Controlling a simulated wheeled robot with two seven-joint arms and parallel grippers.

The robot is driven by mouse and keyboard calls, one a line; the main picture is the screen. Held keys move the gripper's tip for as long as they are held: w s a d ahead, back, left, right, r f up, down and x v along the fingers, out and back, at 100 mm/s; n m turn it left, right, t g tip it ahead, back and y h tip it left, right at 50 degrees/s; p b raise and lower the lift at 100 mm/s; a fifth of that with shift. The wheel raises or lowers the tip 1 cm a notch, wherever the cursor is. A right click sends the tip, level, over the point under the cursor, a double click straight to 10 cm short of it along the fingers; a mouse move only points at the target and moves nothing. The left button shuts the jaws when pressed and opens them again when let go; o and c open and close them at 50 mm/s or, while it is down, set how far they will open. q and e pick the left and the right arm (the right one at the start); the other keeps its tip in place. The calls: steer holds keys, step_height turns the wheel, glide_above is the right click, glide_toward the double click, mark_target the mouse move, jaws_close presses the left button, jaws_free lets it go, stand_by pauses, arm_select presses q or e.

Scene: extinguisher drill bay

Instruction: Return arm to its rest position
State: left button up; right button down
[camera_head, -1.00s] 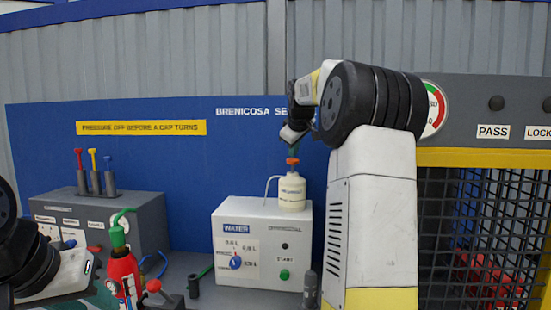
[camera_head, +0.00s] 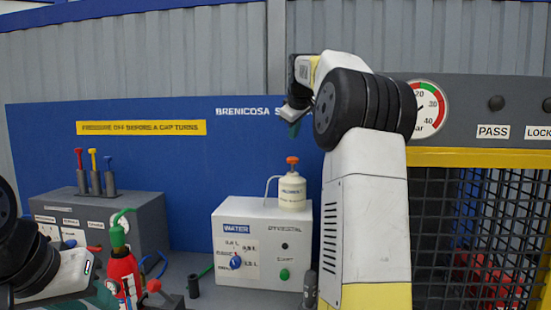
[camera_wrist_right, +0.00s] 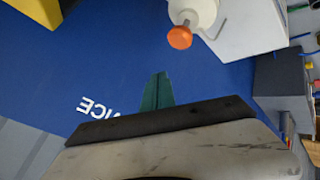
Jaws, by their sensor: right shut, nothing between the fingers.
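My right gripper (camera_head: 294,129) is raised in front of the blue back panel in the head view, above and apart from the orange-capped bottle (camera_head: 292,193). Its teal fingers (camera_wrist_right: 157,91) are together and empty in the right wrist view. The orange cap (camera_wrist_right: 180,37) shows beyond the fingertips there. My right arm is bent, its forearm upright in front of the bench. My left gripper (camera_head: 104,297) is at the lower left, beside a red extinguisher (camera_head: 124,272) with a green top. Its fingers are partly hidden, so I cannot tell whether it grips the extinguisher.
The bottle stands on a white WATER box (camera_head: 262,263) with a blue knob and green button. A grey box (camera_head: 140,225) with coloured levers stands at left. A pressure gauge (camera_head: 428,108) and mesh cage (camera_head: 480,230) lie right of my right arm. Air above the bottle is clear.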

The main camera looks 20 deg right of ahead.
stand_by(0.4)
steer(key=s+a+f+m+g+y, duration=0.1)
steer(key=s+a+f, duration=0.5)
steer(key=s, duration=0.6)
steer(key=s+a+f+m+g+y, duration=0.1)
steer(key=s+a+f+m+y, duration=0.1)
steer(key=s+a+f, duration=0.5)
steer(key=s+a+f+m+y, duration=0.1)
steer(key=s+a+f, duration=0.6)
steer(key=s, duration=1.2)
step_height(320, 180, down, 2)
steer(key=shift+a+f+m+g, duration=0.25)
steer(key=shift+m+g, duration=0.15)
steer(key=shift+m, duration=0.4)
